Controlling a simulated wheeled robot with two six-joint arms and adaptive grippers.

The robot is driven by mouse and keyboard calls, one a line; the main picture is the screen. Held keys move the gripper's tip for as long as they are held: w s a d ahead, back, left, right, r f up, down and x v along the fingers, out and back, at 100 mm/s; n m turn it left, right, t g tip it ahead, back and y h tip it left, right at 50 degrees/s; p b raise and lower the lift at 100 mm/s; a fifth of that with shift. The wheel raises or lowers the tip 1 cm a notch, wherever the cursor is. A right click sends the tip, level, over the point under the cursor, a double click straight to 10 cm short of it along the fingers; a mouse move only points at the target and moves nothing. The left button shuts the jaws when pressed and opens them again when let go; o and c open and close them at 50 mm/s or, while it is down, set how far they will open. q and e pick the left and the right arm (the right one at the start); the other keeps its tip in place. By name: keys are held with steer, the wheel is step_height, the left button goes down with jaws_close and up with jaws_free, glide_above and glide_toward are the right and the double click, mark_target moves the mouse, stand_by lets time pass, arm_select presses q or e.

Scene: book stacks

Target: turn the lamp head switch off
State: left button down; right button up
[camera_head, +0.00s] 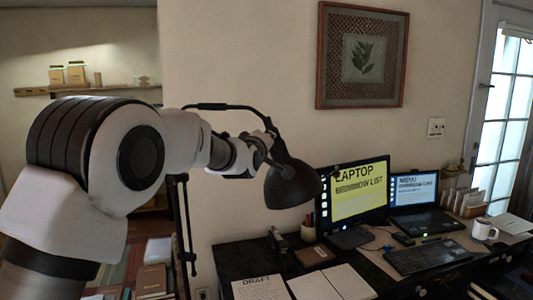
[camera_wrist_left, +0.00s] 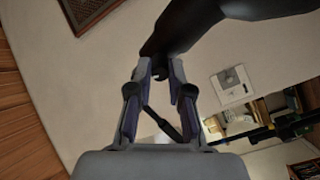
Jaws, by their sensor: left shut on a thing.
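The desk lamp has a dark dome-shaped head (camera_head: 292,185) that hangs tilted in front of the monitor. A thin dark arm (camera_head: 225,107) leads to it. My left gripper (camera_head: 268,143) is at the back end of the lamp head. In the left wrist view the gripper (camera_wrist_left: 161,76) has its fingertips closed on a small dark piece, the lamp head switch (camera_wrist_left: 161,71), at the end of the lamp's dark neck (camera_wrist_left: 185,27). The fingers hide most of the switch. I see no clear glow from the lamp, but its underside is hidden. My right gripper is not in view.
A black desk (camera_head: 240,258) holds a monitor (camera_head: 352,195), a laptop (camera_head: 415,190), a keyboard (camera_head: 428,256), a white mug (camera_head: 484,229) and papers (camera_head: 346,282). A framed picture (camera_head: 362,55) hangs on the wall behind. Open air lies above the desk.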

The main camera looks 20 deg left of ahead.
arm_select(q)
steer(key=n+b, duration=0.3)
steer(key=n, duration=0.1)
steer(key=n+b, duration=0.1)
steer(key=b, duration=0.1)
steer(key=shift+r+n+b, duration=0.25)
steer(key=shift+n+b, duration=0.1)
steer(key=shift+n, duration=0.05)
steer(key=shift+r, duration=0.1)
steer(key=c, duration=1.2)
jaws_free()
steer(key=shift+o, duration=0.7)
steer(key=shift+w+d+f, duration=0.1)
steer(key=shift+f, duration=0.15)
steer(key=s, duration=1.2)
steer(key=shift+r, duration=0.15)
